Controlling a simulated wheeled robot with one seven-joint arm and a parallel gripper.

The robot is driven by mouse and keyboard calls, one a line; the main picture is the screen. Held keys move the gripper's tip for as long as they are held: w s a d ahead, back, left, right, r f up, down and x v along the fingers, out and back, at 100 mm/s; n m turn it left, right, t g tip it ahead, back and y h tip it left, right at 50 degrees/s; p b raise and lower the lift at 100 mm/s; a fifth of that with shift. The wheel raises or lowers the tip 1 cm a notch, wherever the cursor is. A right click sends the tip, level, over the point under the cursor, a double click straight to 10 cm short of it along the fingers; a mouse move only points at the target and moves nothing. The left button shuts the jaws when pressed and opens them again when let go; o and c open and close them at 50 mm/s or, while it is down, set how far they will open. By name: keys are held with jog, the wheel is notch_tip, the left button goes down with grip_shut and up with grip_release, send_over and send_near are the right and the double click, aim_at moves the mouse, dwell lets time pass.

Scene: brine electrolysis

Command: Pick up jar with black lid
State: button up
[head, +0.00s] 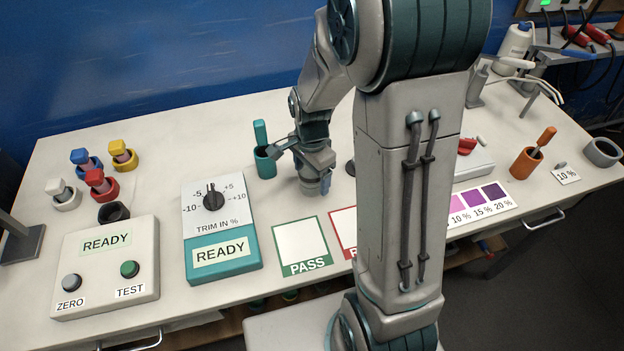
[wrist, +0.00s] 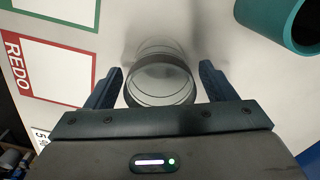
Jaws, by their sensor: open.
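A round, clear, jar-like thing (wrist: 160,88) with a grey rim shows in the wrist view, between my gripper's two dark fingers. I cannot make out a black lid on it. My gripper (wrist: 160,78) is open, with a finger on each side and a small gap visible at each. In the head view my gripper (head: 313,172) points down at the table behind the PASS square, and it mostly hides what is under it. A small dark thing (head: 350,167) shows beside my arm, partly hidden, and I cannot tell what it is.
A teal cup (head: 265,162) with a teal stick stands close left of my gripper; its rim shows in the wrist view (wrist: 271,25). The PASS square (head: 302,245) and trim box (head: 220,225) lie nearer the front. An orange cup (head: 526,163) stands at right.

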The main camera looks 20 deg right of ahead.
jog(key=shift+f, duration=0.15)
jog(key=c, duration=1.2)
notch_tip(320, 180, up, 5)
jog(key=shift+d+f, duration=0.1)
jog(key=shift+f, duration=0.1)
jog(key=s+d+r, duration=0.2)
jog(key=s+d+r+b, duration=0.1)
jog(key=s+d+r, duration=0.1)
jog(key=s+d, duration=0.1)
jog(key=s+d+r, duration=0.2)
jog(key=s+d, duration=0.1)
jog(key=shift+s+r, duration=0.25)
